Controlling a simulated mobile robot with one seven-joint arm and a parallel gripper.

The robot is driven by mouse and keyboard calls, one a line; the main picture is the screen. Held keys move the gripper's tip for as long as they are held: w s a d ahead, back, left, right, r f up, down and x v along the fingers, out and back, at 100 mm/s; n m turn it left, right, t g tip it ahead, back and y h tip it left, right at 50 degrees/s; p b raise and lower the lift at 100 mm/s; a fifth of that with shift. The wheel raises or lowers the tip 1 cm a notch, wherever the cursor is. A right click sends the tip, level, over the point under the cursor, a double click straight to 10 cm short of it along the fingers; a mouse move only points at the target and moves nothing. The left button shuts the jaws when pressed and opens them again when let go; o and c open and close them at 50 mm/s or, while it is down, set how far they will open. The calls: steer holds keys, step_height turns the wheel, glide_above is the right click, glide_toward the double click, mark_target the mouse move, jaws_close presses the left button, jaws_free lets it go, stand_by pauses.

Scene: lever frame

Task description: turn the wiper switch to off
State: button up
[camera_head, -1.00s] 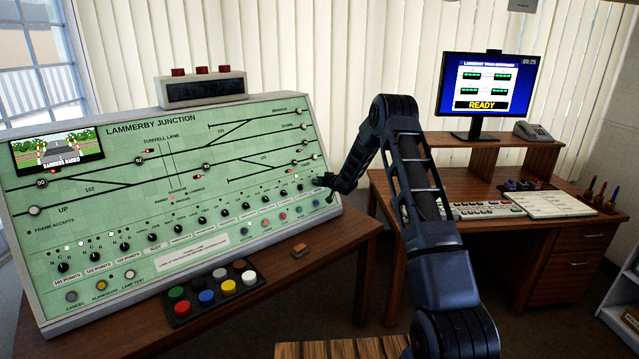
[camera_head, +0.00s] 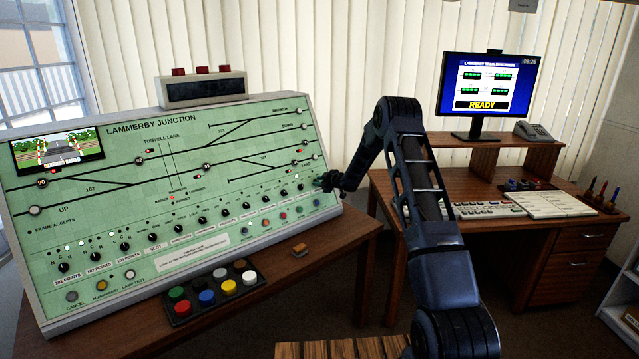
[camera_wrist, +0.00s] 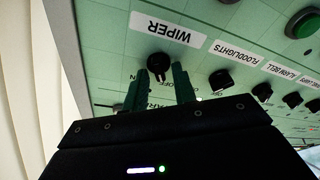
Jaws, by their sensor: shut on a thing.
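The wiper switch (camera_wrist: 160,62) is a small black rotary knob on the green panel, next to the white WIPER label (camera_wrist: 160,28) in the wrist view. The wrist picture shows the panel upside down. My gripper (camera_wrist: 165,75) has its two fingers shut on the wiper knob, one on each side. In the head view my gripper (camera_head: 322,183) is at the right end of the panel's row of knobs and hides the wiper knob there. The knob's pointer and most of its position markings are covered, so I cannot tell its setting.
The sloping green signal panel (camera_head: 110,215) stands on a wooden desk. The floodlights knob (camera_wrist: 221,79) is close beside my fingers. A tray of coloured buttons (camera_head: 212,290) lies in front. A second desk (camera_head: 400,215) with a monitor (camera_head: 487,90) stands at the right.

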steer(key=shift+n, duration=0.6)
steer(key=o, duration=0.6)
steer(key=shift+o, duration=0.2)
steer(key=v, duration=1.1)
steer(key=shift+w, duration=0.1)
